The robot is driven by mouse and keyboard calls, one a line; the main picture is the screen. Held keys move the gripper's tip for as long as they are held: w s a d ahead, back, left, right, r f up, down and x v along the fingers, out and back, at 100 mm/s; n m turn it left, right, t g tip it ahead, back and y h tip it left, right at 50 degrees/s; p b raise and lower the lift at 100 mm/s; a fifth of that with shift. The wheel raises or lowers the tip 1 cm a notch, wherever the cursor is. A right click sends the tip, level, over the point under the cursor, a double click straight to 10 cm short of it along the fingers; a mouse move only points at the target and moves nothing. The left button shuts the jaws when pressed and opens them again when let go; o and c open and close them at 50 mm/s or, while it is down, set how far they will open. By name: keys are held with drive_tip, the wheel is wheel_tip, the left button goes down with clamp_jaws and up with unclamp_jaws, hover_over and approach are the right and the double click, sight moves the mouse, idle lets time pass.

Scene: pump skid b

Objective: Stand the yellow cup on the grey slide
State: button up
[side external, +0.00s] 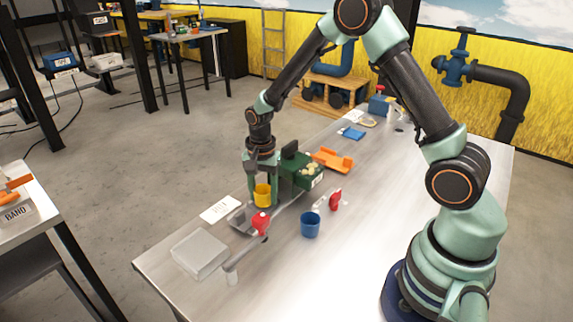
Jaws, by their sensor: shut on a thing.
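My gripper (262,183) points down near the middle of the metal table and is shut on the yellow cup (262,197). The cup looks upright between the fingers, which hide part of its sides. The grey slide (239,217) appears to be the low grey piece just below and left of the cup, partly hidden by it and by a red knob. I cannot tell whether the cup's base touches anything.
A green box (302,170) stands close behind the gripper. A red knob (261,223) on a grey lever is just in front. A blue cup (310,225), a red piece (335,199), an orange holder (333,160) and a pale block (199,253) stand nearby.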

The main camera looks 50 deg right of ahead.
drive_tip(key=shift+f, duration=0.3)
drive_tip(key=o, duration=1.3)
drive_tip(key=shift+r, duration=0.1)
wheel_tip(320, 180, up, 12)
drive_tip(key=shift+s+a+r+n+t, duration=0.35)
drive_tip(key=shift+s+r+n+t, duration=0.6)
drive_tip(key=shift+s+r+n, duration=1.15)
drive_tip(key=shift+s+a+r+n+t, duration=0.3)
drive_tip(key=shift+s+r+n+t, duration=0.6)
drive_tip(key=shift+s+r+n, duration=1.2)
drive_tip(key=shift+s+a+r+n+t, duration=0.35)
drive_tip(key=shift+s+r+n+t, duration=0.8)
drive_tip(key=shift+s+n, duration=1.65)
drive_tip(key=shift+s+r, duration=0.2)
drive_tip(key=shift+r, duration=0.05)
